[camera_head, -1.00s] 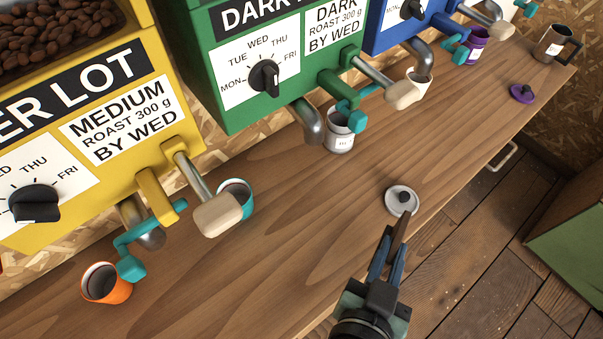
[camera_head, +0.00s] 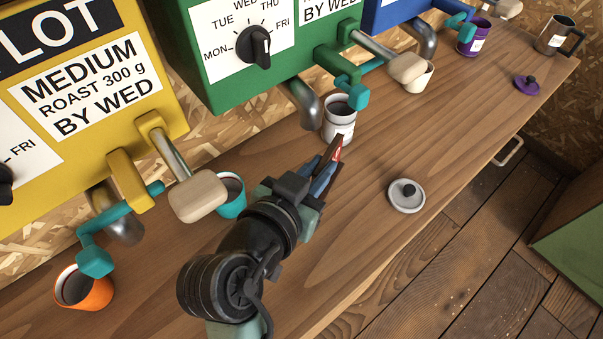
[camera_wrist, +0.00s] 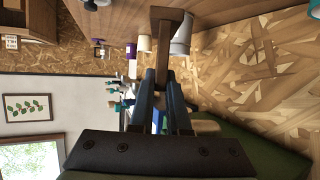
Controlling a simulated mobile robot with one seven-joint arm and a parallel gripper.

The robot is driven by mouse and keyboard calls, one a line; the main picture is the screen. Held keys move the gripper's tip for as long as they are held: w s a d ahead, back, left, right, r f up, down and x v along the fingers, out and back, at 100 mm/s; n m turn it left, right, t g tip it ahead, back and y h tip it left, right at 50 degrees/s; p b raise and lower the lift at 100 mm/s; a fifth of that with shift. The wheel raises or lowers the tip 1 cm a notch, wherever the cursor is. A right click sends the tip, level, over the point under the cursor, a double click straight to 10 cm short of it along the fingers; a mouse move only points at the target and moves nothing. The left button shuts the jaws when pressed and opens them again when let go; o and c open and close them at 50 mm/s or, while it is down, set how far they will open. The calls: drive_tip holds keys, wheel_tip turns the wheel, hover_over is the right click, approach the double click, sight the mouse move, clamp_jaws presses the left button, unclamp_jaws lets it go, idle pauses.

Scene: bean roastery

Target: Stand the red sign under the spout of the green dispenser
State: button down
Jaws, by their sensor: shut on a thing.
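The green dispenser (camera_head: 262,75) has a grey metal spout (camera_head: 306,104) at its lower front. A white canister (camera_head: 338,123), open at the top, stands on the bench just right of the spout's mouth. My gripper (camera_head: 326,172) is shut on the red sign (camera_head: 339,149), seen nearly edge-on with a thin red and white strip showing. It is in front of the canister in the head view; I cannot tell whether they touch. In the wrist view the sign shows as a brown T-shaped piece (camera_wrist: 164,45) between the fingers, beside the white canister (camera_wrist: 182,34).
A grey lid (camera_head: 406,197) lies on the bench (camera_head: 450,130) to the right. A teal cup (camera_head: 231,196) stands left of my gripper, below the yellow dispenser's wooden handle (camera_head: 197,196). The green dispenser's teal-ended lever (camera_head: 357,97) overhangs the canister. The bench's front right is clear.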

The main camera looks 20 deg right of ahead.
drive_tip(key=w+f, duration=0.1)
drive_tip(key=f, duration=0.1)
drive_tip(key=w+a+f, duration=0.1)
drive_tip(key=f, duration=0.1)
drive_tip(key=w+f, duration=0.1)
drive_tip(key=f, duration=0.1)
drive_tip(key=shift+w+a, duration=0.15)
drive_tip(key=shift+w, duration=0.1)
drive_tip(key=shift+w+f, duration=0.2)
drive_tip(key=shift+f, duration=0.3)
drive_tip(key=shift+f, duration=0.2)
drive_tip(key=c, duration=0.9)
unclamp_jaws()
